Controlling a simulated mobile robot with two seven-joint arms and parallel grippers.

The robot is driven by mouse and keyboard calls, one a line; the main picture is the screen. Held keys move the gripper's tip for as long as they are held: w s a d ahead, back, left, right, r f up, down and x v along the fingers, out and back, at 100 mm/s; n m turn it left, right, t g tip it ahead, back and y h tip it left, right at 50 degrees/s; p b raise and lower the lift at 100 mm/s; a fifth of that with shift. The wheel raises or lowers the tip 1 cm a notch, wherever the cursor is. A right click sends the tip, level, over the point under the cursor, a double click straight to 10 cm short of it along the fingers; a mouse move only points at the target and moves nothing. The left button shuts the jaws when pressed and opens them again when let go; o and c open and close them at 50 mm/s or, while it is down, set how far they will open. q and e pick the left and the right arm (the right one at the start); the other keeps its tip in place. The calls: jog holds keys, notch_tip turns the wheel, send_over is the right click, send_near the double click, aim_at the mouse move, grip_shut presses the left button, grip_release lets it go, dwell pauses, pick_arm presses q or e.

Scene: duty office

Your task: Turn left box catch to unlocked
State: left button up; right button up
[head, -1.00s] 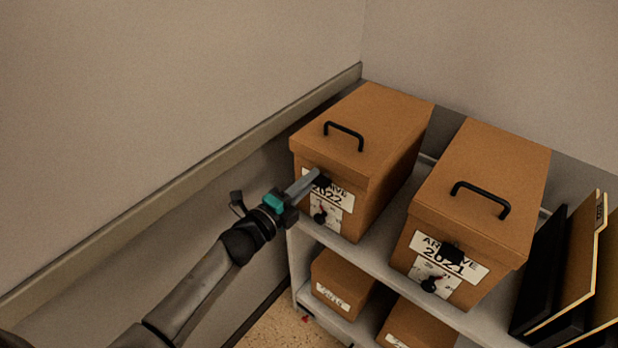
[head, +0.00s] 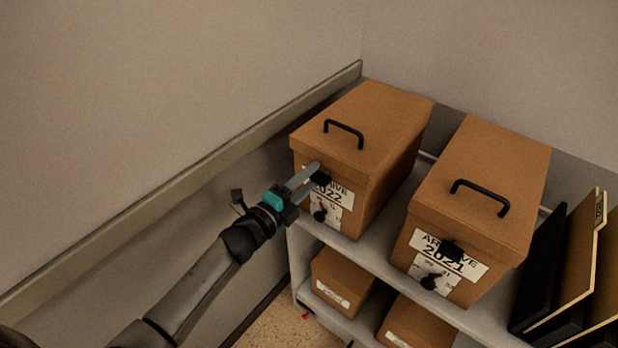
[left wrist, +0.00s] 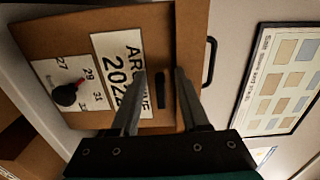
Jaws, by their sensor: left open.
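The left box (head: 378,135) is brown, labelled ARCHIVE 2022, and stands on the shelf top. Its black catch (head: 322,179) is on the front, just under the lid, above a small black dial knob (head: 320,215). In the left wrist view the catch (left wrist: 160,90) is a dark bar lying across the box, seen between my two fingers; I cannot tell whether they touch it. My left gripper (head: 311,174) is open at the box front, its fingers partly covering the label. The right gripper is out of view.
A matching ARCHIVE 2021 box (head: 488,205) stands to the right with its own catch and knob. Folders (head: 570,265) stand at the far right. A smaller box (head: 342,280) sits on the shelf below. The wall rail (head: 180,190) runs close on the left.

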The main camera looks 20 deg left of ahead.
pick_arm(q)
jog(key=v, duration=1.5)
jog(key=shift+p, duration=0.3)
jog(key=shift+s, duration=0.1)
jog(key=s+a+f+n+g+y, duration=0.1)
jog(key=s+f+n+g+y, duration=0.2)
jog(key=f, duration=0.5)
jog(key=s+a+f+n+g+y, duration=0.1)
jog(key=s+f+n, duration=0.1)
jog(key=f+n, duration=0.5)
jog(key=s+a+f+n+g+y, duration=0.1)
jog(key=s+f+g+y, duration=0.15)
jog(key=f, duration=0.75)
jog(key=s+d+f+n+g, duration=0.3)
jog(key=s+f, duration=0.5)
jog(key=s, duration=0.4)
jog(key=s+d+f+n+g, duration=0.2)
jog(key=s+f+n+g, duration=0.3)
jog(key=s, duration=0.8)
notch_tip(320, 180, down, 3)
jog(key=shift+d+f+g, duration=0.2)
jog(key=shift+d+g, duration=0.2)
jog(key=shift+g, duration=0.35)
jog(key=shift+c, duration=0.2)
